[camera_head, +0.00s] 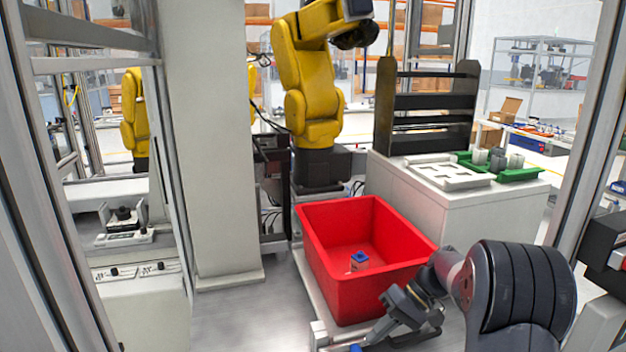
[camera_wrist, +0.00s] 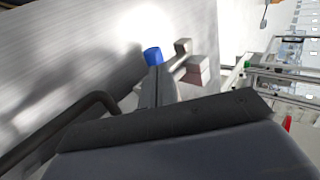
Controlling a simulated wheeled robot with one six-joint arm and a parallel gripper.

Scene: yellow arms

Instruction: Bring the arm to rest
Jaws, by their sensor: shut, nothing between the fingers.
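My arm (camera_head: 520,290) reaches in from the lower right in the head view. It is folded low in front of the red bin. My gripper (camera_head: 356,347) is at the bottom edge of that view, partly cut off, with a blue tip showing. In the wrist view my gripper (camera_wrist: 153,58) is shut and empty, its blue tip over a pale, shiny surface. The dark wrist housing hides much of the lower part of that view.
A red bin (camera_head: 318,262) stands just beyond my gripper, with a small blue-topped block (camera_head: 359,260) inside. A white cabinet (camera_head: 490,220) carries a black rack (camera_head: 428,130) and green fixtures. A yellow arm (camera_head: 308,85) stands behind. Grey floor (camera_head: 240,315) is clear at left.

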